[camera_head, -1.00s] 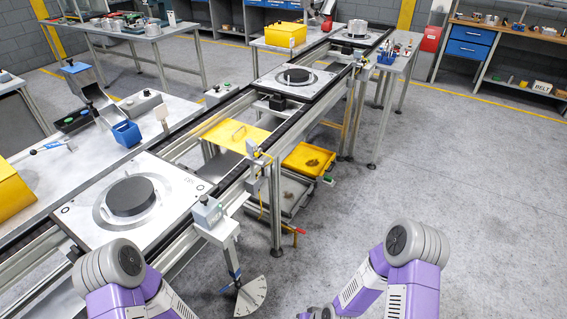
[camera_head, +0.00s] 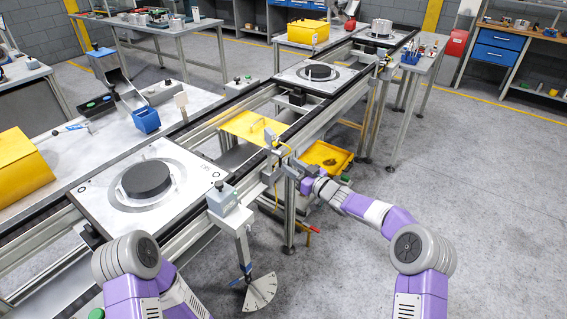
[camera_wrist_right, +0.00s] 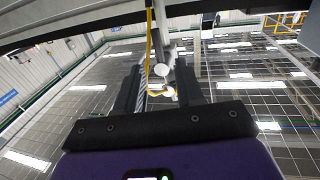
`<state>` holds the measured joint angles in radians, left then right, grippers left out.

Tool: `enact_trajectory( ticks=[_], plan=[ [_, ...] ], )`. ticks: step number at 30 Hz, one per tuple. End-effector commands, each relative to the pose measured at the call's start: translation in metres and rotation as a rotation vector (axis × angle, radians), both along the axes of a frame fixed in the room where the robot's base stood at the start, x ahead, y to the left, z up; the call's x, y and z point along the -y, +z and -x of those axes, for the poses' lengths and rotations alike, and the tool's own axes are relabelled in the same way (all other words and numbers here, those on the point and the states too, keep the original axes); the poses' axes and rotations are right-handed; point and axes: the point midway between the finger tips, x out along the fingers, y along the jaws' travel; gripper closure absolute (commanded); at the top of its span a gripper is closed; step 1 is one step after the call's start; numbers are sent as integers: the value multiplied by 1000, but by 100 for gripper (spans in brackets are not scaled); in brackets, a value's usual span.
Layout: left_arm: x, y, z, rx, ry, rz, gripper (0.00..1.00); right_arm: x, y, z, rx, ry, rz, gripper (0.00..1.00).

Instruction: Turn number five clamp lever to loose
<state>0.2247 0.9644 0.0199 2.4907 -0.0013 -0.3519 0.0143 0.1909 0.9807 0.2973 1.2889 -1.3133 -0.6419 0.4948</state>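My right gripper (camera_head: 290,170) reaches in from the right to the front side of the conveyor rail, close to a grey bracket fitting (camera_head: 272,142) with a yellow cable. In the right wrist view its two black fingers (camera_wrist_right: 160,88) stand apart. A pale round-ended metal part (camera_wrist_right: 162,68) shows in the gap between them; I cannot tell whether they touch it. No number five label is readable, so I cannot tell which part is the number five clamp lever. My left arm shows at lower left, but its gripper is out of view.
A pallet (camera_head: 95,196) with a dark disc (camera_head: 147,180) lies on the near conveyor. A grey button box (camera_head: 223,199) stands above a fan-shaped dial plate (camera_head: 262,292). A red-handled lever (camera_head: 313,229) juts out below the rail. A yellow tray (camera_head: 327,157) sits near the gripper.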

Motion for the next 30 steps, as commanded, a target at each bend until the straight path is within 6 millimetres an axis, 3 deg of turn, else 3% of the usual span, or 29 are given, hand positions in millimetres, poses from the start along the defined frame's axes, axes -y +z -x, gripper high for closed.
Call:
enact_trajectory(
  ticks=[9, 23, 24, 30],
  plan=[
    [0, -5, 0, 0, 0, 0, 57, -26, -1, -28, -1, 0, 1, 63],
    [0, -5, 0, 0, 0, 0, 57, -32, -1, -35, -3, -1, 0, 63],
    [0, -5, 0, 0, 0, 0, 57, -32, -1, -35, -3, -1, 0, 64],
    [0, -5, 0, 0, 0, 0, 57, -32, -1, -35, -2, -1, 1, 95]
  ],
)
